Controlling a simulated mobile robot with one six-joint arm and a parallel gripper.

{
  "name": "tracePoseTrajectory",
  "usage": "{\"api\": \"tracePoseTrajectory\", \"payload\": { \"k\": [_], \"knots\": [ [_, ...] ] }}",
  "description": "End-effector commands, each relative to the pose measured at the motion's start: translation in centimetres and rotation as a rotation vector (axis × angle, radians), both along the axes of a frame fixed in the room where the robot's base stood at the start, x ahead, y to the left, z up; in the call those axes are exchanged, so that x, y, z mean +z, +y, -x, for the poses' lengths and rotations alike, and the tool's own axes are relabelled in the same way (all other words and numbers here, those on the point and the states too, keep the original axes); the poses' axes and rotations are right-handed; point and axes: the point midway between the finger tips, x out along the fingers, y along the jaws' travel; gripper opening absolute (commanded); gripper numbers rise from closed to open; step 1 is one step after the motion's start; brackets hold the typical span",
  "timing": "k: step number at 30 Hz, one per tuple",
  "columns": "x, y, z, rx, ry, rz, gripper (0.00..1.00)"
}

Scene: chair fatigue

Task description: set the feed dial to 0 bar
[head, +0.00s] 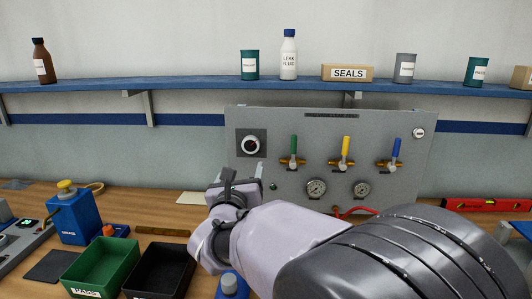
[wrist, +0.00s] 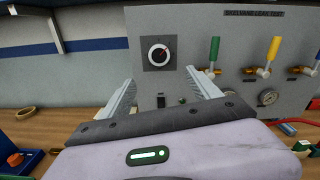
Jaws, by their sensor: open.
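The feed dial (head: 251,145) is a round black knob with a pale ring on a dark square plate, at the upper left of the grey panel (head: 215,109). In the wrist view the dial (wrist: 159,54) shows a small red mark toward its upper right; its scale is too small to read. My gripper (head: 243,174) is in front of the panel, below the dial. In the wrist view my gripper (wrist: 160,80) has its two fingers wide apart, with nothing between them. The dial appears beyond and above the fingertips, apart from them.
Green, yellow and blue valve levers (head: 345,150) stand upright right of the dial, above two gauges (head: 316,188). A shelf (head: 190,87) runs above.

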Motion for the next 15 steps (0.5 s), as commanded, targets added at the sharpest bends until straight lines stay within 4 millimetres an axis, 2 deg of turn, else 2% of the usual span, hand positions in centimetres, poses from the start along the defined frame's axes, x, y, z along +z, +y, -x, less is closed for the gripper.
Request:
{"api": "tracePoseTrajectory", "payload": {
  "k": [3,9,12,15],
  "knots": [
    [0.0,-0.3,-3.7,-0.003,0.000,0.002,0.72],
    [-0.1,-0.5,-9.7,-0.001,0.002,0.002,0.72],
    [0.0,-0.6,-11.9,0.000,0.001,0.003,0.72],
    [0.0,-0.5,-13.4,0.000,0.001,0.003,0.72]
  ]
}}
